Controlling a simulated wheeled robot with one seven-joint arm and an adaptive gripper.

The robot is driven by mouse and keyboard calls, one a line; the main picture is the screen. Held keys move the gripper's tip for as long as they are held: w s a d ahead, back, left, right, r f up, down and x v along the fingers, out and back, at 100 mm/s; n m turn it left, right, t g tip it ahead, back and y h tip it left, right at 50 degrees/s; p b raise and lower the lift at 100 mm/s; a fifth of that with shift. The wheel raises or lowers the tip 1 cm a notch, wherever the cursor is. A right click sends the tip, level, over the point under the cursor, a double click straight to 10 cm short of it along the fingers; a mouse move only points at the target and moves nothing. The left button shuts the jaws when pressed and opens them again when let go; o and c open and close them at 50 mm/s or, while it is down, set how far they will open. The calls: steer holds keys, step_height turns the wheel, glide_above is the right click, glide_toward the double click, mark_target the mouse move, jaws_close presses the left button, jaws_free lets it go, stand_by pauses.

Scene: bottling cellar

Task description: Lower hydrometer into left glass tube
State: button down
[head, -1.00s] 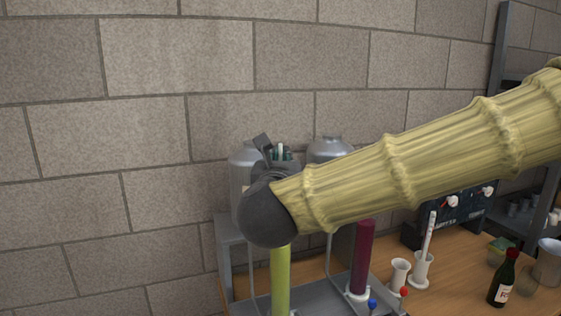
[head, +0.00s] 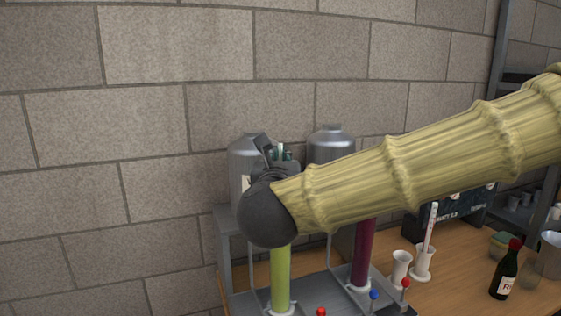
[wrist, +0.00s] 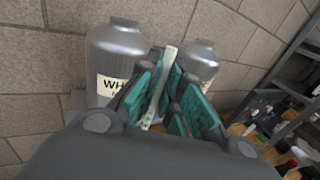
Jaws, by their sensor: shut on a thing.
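My gripper (head: 275,154) is shut on the hydrometer, a thin pale stem that stands between the teal finger pads in the wrist view (wrist: 159,86). Its top shows as a small white tip in the head view (head: 281,151). The left glass tube (head: 281,280), filled with yellow-green liquid, stands upright below my dark wrist, which hides its upper part and mouth. The hydrometer's lower end is hidden, so I cannot tell whether it is inside the tube. The right tube (head: 362,262) holds dark red liquid.
Two steel tanks (head: 330,143) stand behind the tubes, close to my gripper. The tubes stand on a grey metal stand (head: 240,303). To the right on the wooden bench are white cylinders (head: 401,268), one with a white rod, and a dark bottle (head: 505,275).

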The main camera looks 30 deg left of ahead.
steer(key=shift+f+b, duration=2.15)
steer(key=shift+f, duration=0.3)
steer(key=c, duration=1.5)
jaws_free()
steer(key=v, duration=1.2)
